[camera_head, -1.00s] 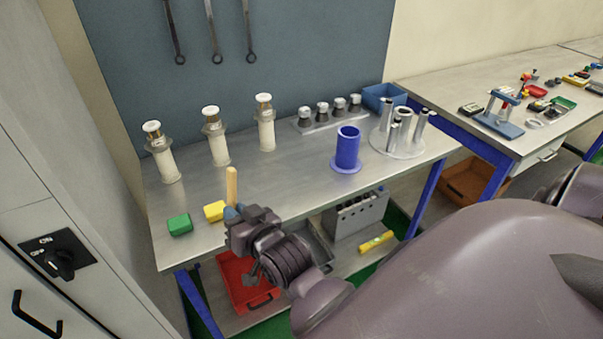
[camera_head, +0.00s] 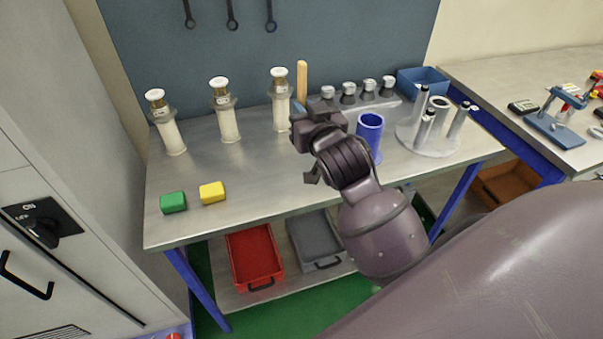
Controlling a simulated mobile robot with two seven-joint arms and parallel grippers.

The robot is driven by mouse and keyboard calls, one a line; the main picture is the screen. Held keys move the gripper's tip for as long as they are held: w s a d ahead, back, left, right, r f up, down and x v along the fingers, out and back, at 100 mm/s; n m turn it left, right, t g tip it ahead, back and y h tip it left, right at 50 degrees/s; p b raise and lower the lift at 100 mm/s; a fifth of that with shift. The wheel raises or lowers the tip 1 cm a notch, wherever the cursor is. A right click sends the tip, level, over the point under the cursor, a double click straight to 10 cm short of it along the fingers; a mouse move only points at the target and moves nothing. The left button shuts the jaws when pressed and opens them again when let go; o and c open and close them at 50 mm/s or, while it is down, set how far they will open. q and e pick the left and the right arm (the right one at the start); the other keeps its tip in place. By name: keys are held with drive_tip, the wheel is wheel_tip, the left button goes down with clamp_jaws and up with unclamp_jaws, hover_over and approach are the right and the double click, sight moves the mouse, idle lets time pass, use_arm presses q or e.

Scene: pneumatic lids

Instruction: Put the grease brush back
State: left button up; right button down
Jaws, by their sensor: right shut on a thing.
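The grease brush (camera_head: 302,80) shows as an upright light wooden handle. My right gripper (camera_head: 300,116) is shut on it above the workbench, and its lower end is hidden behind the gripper. A blue cylindrical cup (camera_head: 371,121) with an open top stands on the bench just right of the gripper, partly covered by my right arm. No brush shows in the cup from here. My left gripper is out of view.
Three white cylinders with metal tops (camera_head: 227,122) stand at the back left. A row of metal-topped pieces (camera_head: 348,97), a round stand with metal tubes (camera_head: 425,140) and a blue bin (camera_head: 420,83) are to the right. Green (camera_head: 173,203) and yellow (camera_head: 212,192) blocks lie at the front left.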

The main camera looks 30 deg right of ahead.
drive_tip(key=d+r, duration=0.2)
drive_tip(key=h+b, duration=0.1)
drive_tip(key=b, duration=0.2)
hover_over(309, 191)
wheel_tip(309, 191, down, 14)
drive_tip(key=f, duration=0.1)
drive_tip(key=shift+f+b, duration=0.55)
drive_tip(key=shift+f, duration=1.8)
drive_tip(key=c, duration=1.6)
unclamp_jaws()
drive_tip(key=shift+f, duration=0.1)
drive_tip(key=o, duration=0.5)
drive_tip(key=shift+c, duration=0.2)
